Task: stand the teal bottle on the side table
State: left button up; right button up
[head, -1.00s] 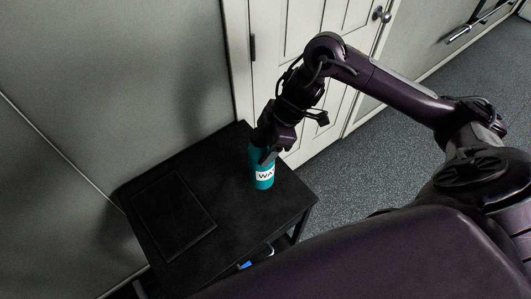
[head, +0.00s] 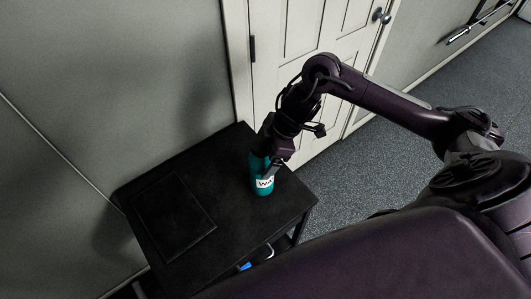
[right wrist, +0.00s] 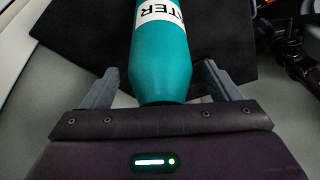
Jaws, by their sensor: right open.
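The teal bottle (head: 262,184) with a white label stands upright on the black side table (head: 225,160), near its right part. My right gripper (head: 270,165) is at the bottle's upper part, with the arm reaching down from above. In the right wrist view the fingers (right wrist: 160,78) are apart, one on each side of the bottle (right wrist: 174,55), with gaps showing beside its narrowing end. The gripper hides part of the bottle's top in the head view. My left gripper is not in view.
A flat dark square panel (head: 173,216) lies on the left part of the table. A grey wall (head: 110,80) is behind the table, and a white door (head: 305,35) is at its back right. Carpeted floor (head: 390,165) is open to the right.

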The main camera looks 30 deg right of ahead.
jog(key=v, duration=1.2)
jog(key=shift+r, duration=0.15)
jog(key=shift+s, duration=0.15)
